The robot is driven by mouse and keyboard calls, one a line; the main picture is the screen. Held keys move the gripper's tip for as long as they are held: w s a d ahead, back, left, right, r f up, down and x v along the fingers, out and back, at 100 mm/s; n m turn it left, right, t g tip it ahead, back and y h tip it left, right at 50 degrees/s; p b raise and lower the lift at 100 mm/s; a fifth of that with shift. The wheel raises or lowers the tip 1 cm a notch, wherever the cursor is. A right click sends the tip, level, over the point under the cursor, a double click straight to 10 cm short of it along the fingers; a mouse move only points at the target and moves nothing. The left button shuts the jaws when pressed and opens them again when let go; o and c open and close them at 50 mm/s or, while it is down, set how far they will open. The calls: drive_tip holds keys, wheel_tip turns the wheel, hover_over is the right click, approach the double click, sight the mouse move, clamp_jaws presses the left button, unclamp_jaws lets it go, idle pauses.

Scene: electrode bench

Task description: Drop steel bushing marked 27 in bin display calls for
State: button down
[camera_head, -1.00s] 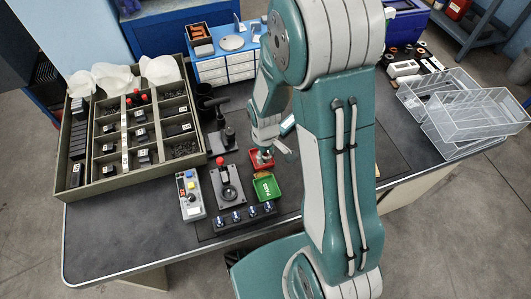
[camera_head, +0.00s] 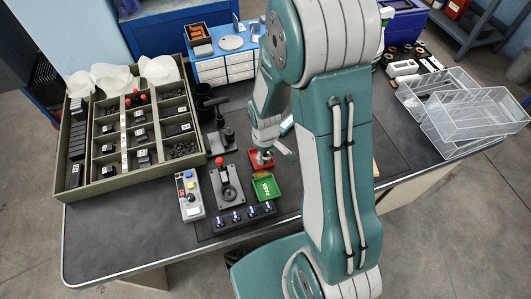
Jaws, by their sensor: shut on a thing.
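My gripper (camera_head: 263,152) is over the red bin (camera_head: 255,167), pointing down. It is shut on a small grey piece that looks like the steel bushing; its mark cannot be read. I cannot tell whether the piece is above the bin floor or touching it. The green bin (camera_head: 267,188), lettered PASS, sits just in front of the red one. A grey control box (camera_head: 189,196) with buttons and a small reddish display stands to the left; the display is too small to read.
A black fixture with a red knob (camera_head: 228,178) and a strip of blue-lit buttons (camera_head: 243,217) lie close to the bins. A large compartment tray (camera_head: 125,191) fills the left. Clear plastic trays (camera_head: 478,116) are at the right. The bench's front left is bare.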

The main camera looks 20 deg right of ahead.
drive_tip(key=shift+f, duration=0.55)
drive_tip(key=shift+c, duration=0.6)
unclamp_jaws()
drive_tip(key=shift+r, duration=0.1)
wheel_tip(320, 180, up, 12)
drive_tip(key=shift+a, duration=0.15)
drive_tip(key=shift+w, duration=0.1)
wheel_tip(320, 180, up, 5)
drive_tip(key=shift+f, duration=0.15)
idle(0.4)
